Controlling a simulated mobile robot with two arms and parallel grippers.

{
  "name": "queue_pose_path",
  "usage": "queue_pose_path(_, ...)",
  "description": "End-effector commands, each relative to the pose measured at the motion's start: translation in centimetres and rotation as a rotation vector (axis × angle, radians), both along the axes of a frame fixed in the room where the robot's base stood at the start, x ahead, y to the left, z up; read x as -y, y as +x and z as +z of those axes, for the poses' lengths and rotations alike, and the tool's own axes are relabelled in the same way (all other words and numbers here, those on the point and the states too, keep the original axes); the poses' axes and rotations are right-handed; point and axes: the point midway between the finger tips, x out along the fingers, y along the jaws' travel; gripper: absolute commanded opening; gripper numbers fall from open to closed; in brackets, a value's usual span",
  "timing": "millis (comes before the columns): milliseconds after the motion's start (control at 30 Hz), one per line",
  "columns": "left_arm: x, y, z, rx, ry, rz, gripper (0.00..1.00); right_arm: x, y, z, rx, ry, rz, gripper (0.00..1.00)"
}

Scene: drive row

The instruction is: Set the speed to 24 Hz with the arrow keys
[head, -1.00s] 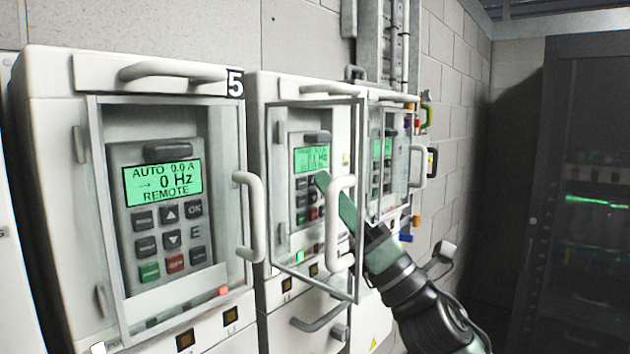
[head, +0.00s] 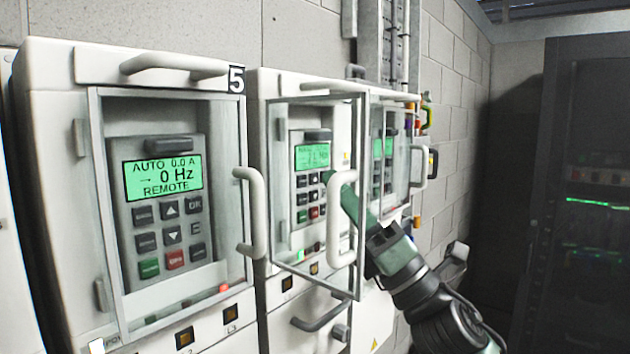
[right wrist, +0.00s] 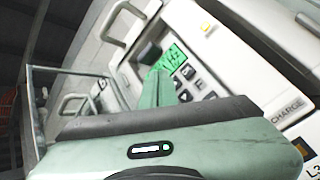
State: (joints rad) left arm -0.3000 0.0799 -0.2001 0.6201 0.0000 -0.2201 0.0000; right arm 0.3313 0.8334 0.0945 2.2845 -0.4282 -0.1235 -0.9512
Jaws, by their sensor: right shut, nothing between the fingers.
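The middle drive (head: 257,190) has a keypad (head: 307,200) with dark keys and a green display (head: 312,156); its digits are too blurred to read. Its clear door (head: 314,99) stands swung open towards me, with a white handle (head: 336,225). My right gripper (head: 334,182) is shut and empty. Its green fingers show partly behind the door's edge and handle, with the tips near the right side of the keypad. In the right wrist view the fingers (right wrist: 157,88) point at the keypad, beside the display (right wrist: 173,66) and hide some keys; contact cannot be told. My left gripper is not in view.
Drive 5 (head: 60,200) stands at the left with its door shut; its display (head: 162,178) reads 0 Hz, AUTO, REMOTE. Another drive (head: 385,150) stands beyond the middle one. A dark cabinet (head: 545,200) is at the right. The door frame lies close to my right arm.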

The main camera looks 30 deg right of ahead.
Motion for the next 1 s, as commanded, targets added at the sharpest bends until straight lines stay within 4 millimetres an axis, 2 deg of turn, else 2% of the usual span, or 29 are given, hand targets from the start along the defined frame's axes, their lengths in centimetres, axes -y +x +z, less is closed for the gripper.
queue_pose_path(1000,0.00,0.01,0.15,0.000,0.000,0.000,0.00,-0.34,0.90,0.03,0.000,0.001,0.001,0.00)
